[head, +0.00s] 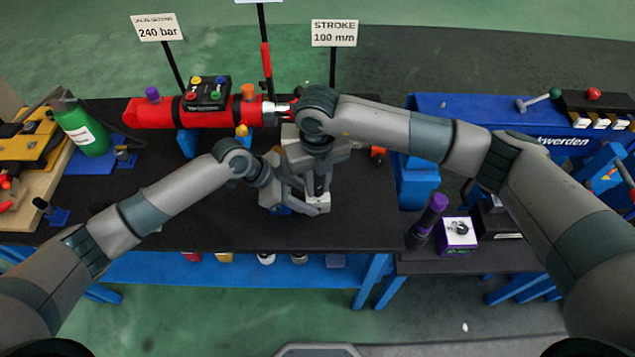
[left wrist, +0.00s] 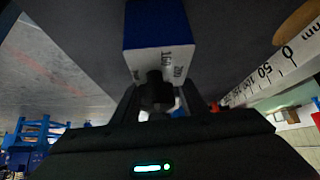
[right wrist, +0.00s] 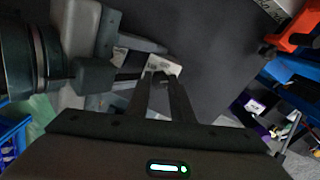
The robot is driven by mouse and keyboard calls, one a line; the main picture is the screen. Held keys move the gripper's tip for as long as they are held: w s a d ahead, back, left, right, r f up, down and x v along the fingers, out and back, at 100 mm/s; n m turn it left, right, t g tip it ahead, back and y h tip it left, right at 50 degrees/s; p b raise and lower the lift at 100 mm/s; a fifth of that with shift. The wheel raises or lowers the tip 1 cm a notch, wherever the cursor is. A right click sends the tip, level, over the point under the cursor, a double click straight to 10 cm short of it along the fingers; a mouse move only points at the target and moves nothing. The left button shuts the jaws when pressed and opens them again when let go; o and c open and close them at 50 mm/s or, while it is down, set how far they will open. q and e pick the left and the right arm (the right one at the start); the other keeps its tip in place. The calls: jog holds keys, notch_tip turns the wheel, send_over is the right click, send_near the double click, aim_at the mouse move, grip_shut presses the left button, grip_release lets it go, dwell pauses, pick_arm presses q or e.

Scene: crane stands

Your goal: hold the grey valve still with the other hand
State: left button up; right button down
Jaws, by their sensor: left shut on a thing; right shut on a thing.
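The grey valve is a small block, mostly hidden behind my grippers in the head view. In the left wrist view the valve (left wrist: 170,66) shows a pale grey face with printed numbers and a blue side. A black knob (left wrist: 156,92) stands out from that face, and my left gripper (left wrist: 157,102) is shut on it. In the right wrist view the pale valve (right wrist: 154,67) lies at the fingertips of my right gripper (right wrist: 163,77), which is shut on it. In the head view my left gripper (head: 298,203) and right gripper (head: 318,188) are close together over the bench.
A red cylinder (head: 200,112) lies along the back of the black bench (head: 360,215), with a box of coloured buttons (head: 207,93) on it. A green bottle (head: 82,128) stands left. A purple-capped item (head: 433,210) and purple box (head: 457,233) are right. The bench front is clear.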

aim_at(317, 188)
jog(key=c, duration=1.5)
grip_release()
jog(key=shift+c, duration=0.2)
jog(key=shift+r, duration=0.15)
notch_tip(317, 188, up, 12)
pick_arm(q)
jog(key=o, duration=1.3)
jog(key=shift+a+r, duration=0.1)
